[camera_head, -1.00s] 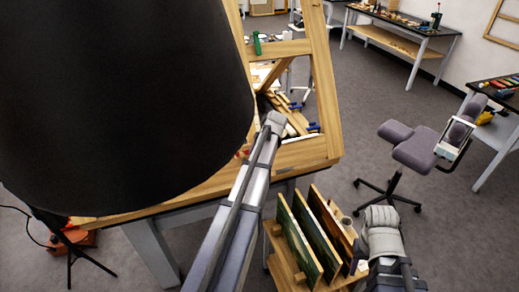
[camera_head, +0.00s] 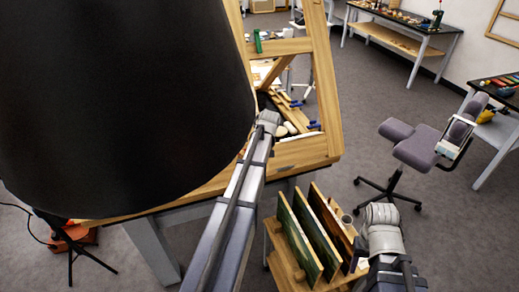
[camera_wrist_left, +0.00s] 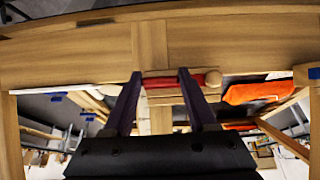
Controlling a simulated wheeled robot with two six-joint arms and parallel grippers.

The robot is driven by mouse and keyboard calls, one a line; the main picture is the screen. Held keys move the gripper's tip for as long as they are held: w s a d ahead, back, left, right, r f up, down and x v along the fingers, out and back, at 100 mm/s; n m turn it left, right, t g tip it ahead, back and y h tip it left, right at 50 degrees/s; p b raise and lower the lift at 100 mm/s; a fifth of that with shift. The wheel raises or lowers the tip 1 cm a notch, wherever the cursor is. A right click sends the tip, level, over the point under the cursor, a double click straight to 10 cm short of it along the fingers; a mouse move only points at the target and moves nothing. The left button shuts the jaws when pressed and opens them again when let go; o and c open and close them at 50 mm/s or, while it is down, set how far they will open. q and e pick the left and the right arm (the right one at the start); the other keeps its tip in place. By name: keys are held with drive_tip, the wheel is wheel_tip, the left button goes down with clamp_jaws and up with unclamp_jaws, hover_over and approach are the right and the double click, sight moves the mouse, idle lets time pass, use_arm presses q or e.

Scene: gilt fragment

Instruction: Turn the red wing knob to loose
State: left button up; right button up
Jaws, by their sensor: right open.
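In the left wrist view, my left gripper (camera_wrist_left: 160,74) has its two dark fingers apart at a wooden beam's lower edge. In the head view, the left gripper is hidden behind the large black shade. My right gripper (camera_head: 359,266) is low at the right by the panel rack, small and partly covered by its arm.
The black shade (camera_head: 110,100) covers much of the head view's left. A wooden easel frame (camera_head: 322,90) stands on the table. A rack of panels (camera_head: 305,245) is beside my right arm. A grey chair (camera_head: 420,148) stands right, with open floor around it.

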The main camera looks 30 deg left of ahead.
use_arm(q)
drive_tip(key=o, duration=0.5)
drive_tip(key=shift+c, duration=0.2)
drive_tip(key=shift+r, duration=0.15)
drive_tip(key=p+v, duration=0.7)
drive_tip(key=shift+d+r, duration=0.2)
drive_tip(key=shift+r, duration=0.05)
drive_tip(key=shift+s, duration=0.15)
